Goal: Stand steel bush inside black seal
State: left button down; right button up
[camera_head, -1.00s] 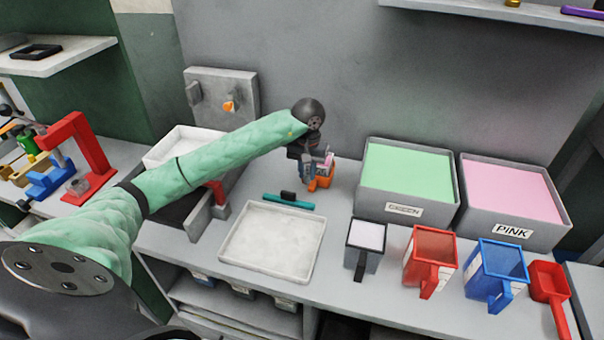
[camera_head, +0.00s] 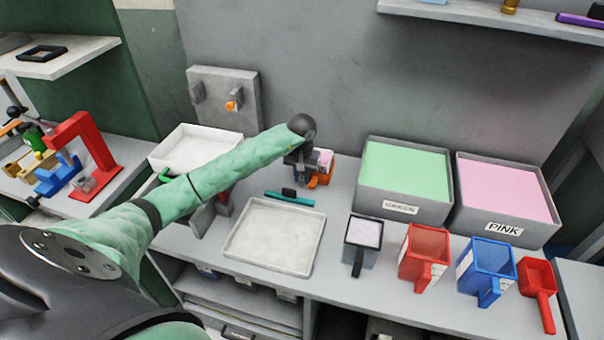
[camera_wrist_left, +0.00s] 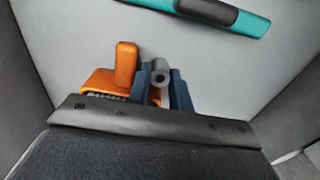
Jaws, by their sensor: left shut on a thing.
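My left gripper (camera_head: 300,172) is at the back of the bench, beside an orange block-like fixture (camera_head: 322,178). In the left wrist view its blue fingers (camera_wrist_left: 161,80) are shut on a small grey cylinder with a hole in its end, which looks like the steel bush (camera_wrist_left: 160,68). The orange fixture (camera_wrist_left: 126,70) stands close to the left of the fingers, with a dark bristly strip at its base. I cannot make out the black seal for certain in either view. My right gripper is not in view.
A teal tool with a black grip (camera_head: 289,198) lies in front of the gripper. A shallow white tray (camera_head: 232,252) is nearer. GREEN (camera_head: 399,209) and PINK (camera_head: 505,230) bins stand right, behind several scoops. A red press (camera_head: 100,150) stands far left.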

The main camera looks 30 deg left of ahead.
pick_arm(q)
jog(key=shift+f, duration=0.1)
jog(key=c, duration=1.5)
grip_release()
jog(key=shift+c, duration=0.2)
